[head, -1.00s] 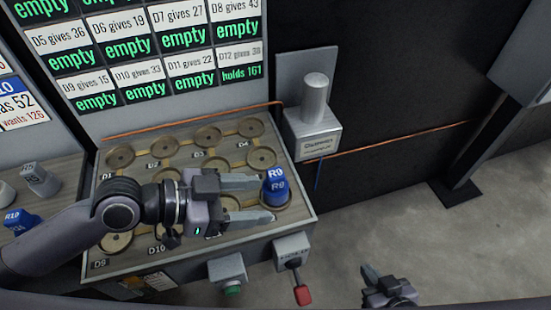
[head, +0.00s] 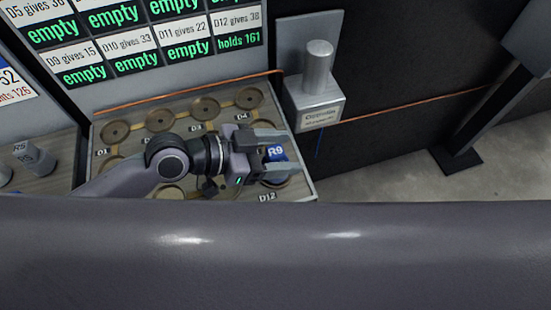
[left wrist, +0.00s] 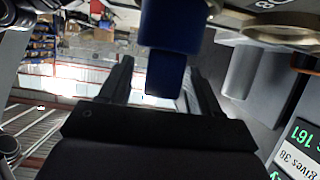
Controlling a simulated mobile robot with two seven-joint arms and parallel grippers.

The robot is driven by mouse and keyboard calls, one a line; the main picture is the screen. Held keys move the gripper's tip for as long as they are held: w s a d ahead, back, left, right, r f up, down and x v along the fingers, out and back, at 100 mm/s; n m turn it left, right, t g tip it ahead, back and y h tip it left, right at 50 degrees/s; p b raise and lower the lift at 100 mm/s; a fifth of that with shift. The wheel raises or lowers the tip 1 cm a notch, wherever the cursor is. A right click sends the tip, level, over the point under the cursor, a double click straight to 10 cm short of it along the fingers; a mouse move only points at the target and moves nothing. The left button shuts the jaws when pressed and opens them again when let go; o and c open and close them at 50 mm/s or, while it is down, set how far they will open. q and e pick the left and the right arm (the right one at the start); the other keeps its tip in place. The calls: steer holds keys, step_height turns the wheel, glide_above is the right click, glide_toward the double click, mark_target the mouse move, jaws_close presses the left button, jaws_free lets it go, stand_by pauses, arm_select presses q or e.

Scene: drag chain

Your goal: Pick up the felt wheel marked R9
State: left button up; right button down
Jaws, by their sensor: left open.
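The blue felt wheel marked R9 (head: 276,153) stands at the D12 place near the right end of the slotted board (head: 306,192). In the left wrist view the blue piece (left wrist: 165,40) reaches in from the top between my fingers. My left gripper (head: 291,152) is open, with one finger on each side of the wheel. In the left wrist view gaps show beside the blue piece, and I cannot tell whether either finger touches it. The wheel's lower part is partly hidden by the near finger. My right gripper is out of view.
A sign panel (head: 160,45) stands behind the board; D12 reads "holds 161". A metal post on a grey block (head: 319,85) stands just right of the board. Grey R5 pieces (head: 35,158) sit at the left. My own arm link covers the lower part of the head view.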

arm_select(q)
steer(key=shift+w+d+f, duration=0.15)
steer(key=shift+d+f, duration=0.05)
steer(key=shift+d, duration=0.25)
steer(key=c, duration=1.1)
